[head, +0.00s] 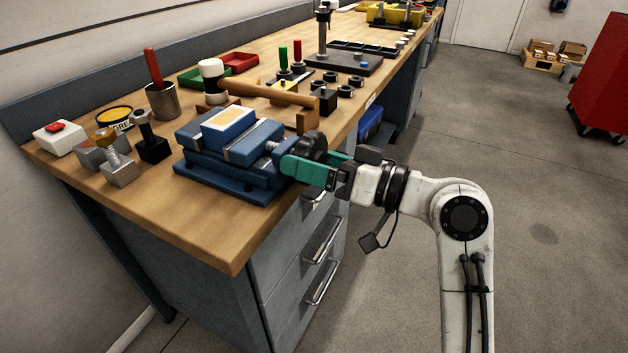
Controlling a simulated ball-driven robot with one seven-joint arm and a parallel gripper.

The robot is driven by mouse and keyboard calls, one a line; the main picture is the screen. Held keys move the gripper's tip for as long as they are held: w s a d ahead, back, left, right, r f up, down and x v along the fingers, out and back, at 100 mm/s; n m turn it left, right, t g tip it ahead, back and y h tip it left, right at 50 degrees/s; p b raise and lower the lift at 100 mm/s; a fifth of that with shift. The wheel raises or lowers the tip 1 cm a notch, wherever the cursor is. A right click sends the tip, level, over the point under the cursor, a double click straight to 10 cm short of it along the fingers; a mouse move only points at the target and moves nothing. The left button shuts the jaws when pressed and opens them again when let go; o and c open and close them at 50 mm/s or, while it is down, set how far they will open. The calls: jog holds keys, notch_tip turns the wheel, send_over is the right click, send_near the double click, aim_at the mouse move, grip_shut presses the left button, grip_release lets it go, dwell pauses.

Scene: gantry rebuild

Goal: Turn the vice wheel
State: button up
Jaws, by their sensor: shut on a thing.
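The blue vice (232,142) sits on the wooden bench near its front corner, with a light block (228,121) on top between its jaws. Its black wheel (314,144) is at the vice's right end, by the bench's front edge. My gripper (291,165) has teal fingers and reaches in from the right. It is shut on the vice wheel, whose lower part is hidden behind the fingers.
Drawers with handles (322,241) lie below.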

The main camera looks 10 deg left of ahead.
jog(key=n+b, duration=0.2)
jog(key=b, duration=0.1)
jog(key=f+n+b, duration=0.1)
jog(key=n+b, duration=0.2)
jog(key=shift+w+f+n, duration=0.1)
jog(key=shift+w+n, duration=0.05)
jog(key=shift+n, duration=0.15)
jog(key=n+b, duration=0.4)
jog(key=b, duration=0.1)
jog(key=shift+w+d+r+n, duration=0.1)
jog(key=shift+r+n, duration=0.15)
jog(key=shift+n, duration=0.05)
jog(key=o, duration=0.7)
jog(key=shift+r, duration=0.2)
jog(key=shift+d, duration=0.1)
jog(key=p+v, duration=0.1)
jog(key=v, duration=0.9)
jog(key=shift+d, duration=0.35)
